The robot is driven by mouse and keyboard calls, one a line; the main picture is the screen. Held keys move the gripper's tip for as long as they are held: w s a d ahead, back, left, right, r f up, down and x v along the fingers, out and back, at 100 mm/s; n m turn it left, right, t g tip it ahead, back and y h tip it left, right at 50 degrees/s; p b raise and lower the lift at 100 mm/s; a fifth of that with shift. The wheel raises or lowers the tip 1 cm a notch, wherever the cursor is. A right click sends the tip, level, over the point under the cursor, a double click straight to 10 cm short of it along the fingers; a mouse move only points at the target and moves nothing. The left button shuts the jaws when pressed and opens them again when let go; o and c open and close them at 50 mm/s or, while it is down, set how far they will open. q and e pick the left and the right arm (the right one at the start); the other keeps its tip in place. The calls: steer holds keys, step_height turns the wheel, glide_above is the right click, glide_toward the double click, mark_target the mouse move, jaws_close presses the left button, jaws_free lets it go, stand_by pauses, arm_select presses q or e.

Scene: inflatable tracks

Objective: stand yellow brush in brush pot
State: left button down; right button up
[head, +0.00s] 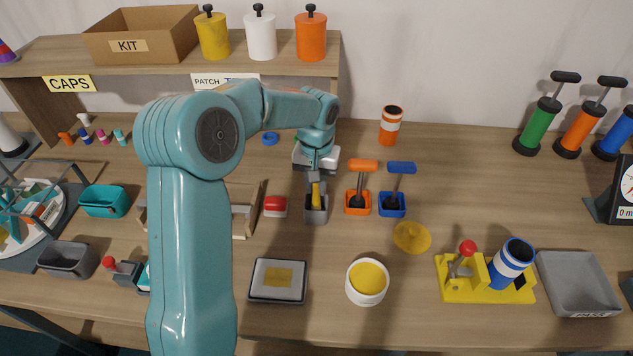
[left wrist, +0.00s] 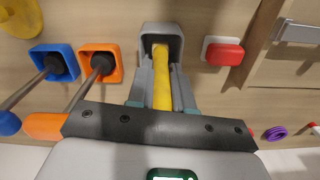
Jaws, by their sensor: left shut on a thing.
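The yellow brush (head: 316,192) is upright in my left gripper (head: 316,186), which points down and is shut on its handle. Its lower end is within the opening of the grey brush pot (head: 316,214). In the left wrist view the yellow handle (left wrist: 162,82) runs between the gripper fingers (left wrist: 159,85) into the mouth of the grey pot (left wrist: 161,32). The brush's head is hidden inside the pot, and I cannot tell if it touches the bottom. My right gripper is not in view.
An orange pot (head: 357,205) and a blue pot (head: 392,207), each with a tool, stand just right of the grey pot. A red-and-white block (head: 275,206) lies to its left. A white tub (head: 367,282) and a grey tray (head: 278,281) stand nearer the front.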

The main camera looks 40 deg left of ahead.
arm_select(q)
steer(key=c, duration=0.9)
jaws_free()
steer(key=shift+c, duration=0.2)
step_height(320, 180, up, 16)
steer(key=shift+r+p, duration=0.2)
steer(key=shift+p, duration=0.1)
